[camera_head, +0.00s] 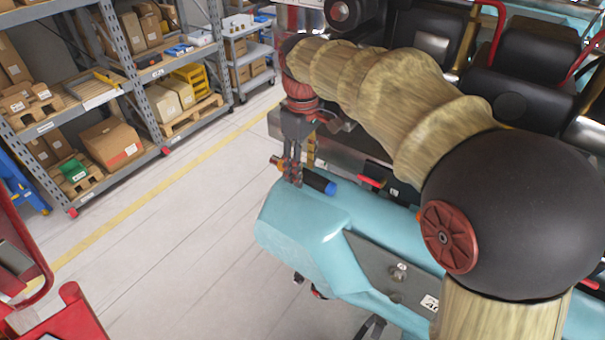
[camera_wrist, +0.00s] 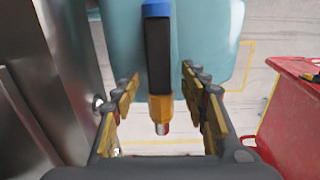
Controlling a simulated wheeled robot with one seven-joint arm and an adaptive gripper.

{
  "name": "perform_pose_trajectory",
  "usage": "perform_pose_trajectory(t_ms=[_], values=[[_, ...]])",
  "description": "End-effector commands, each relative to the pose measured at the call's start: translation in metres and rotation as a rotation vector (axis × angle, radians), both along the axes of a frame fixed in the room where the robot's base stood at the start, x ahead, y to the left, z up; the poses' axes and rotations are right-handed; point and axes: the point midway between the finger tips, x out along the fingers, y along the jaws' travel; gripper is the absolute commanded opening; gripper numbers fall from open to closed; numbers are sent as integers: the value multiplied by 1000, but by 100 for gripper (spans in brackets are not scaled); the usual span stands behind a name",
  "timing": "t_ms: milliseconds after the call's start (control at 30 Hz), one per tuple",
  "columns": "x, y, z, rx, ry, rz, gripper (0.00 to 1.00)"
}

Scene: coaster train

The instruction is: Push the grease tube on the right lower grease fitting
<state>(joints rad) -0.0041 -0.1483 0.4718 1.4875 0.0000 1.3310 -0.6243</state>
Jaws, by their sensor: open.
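The grease tube (camera_head: 315,179) is black with a blue end and a yellow-orange end with a red tip. In the head view it is at the upper edge of the teal train body. My gripper (camera_head: 293,180) is directly over it, pointing down. In the wrist view the tube (camera_wrist: 158,60) runs lengthwise between the two open fingers of my gripper (camera_wrist: 160,80), with visible gaps on both sides. A small metal fitting (camera_head: 398,271) sticks out of the grey plate on the train's side; I cannot tell if it is the right lower one.
The teal train body (camera_head: 300,235) lies below my gripper, with black seats (camera_head: 535,50) behind. Shelves with boxes (camera_head: 110,140) stand at the left. A red cart (camera_head: 75,315) is at lower left. The floor (camera_head: 180,240) between is clear.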

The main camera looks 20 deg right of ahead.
Motion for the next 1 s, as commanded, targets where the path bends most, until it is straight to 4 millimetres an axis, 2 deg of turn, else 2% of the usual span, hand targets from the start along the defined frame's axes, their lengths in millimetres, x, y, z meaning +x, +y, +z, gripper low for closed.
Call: perform_pose_trajectory(t_ms=[133, 900, 1000], values=[[0, 0, 0, 0, 0, 0, 44], [0, 0, 0, 0, 0, 0, 0], [0, 0, 0, 0, 0, 0, 0]])
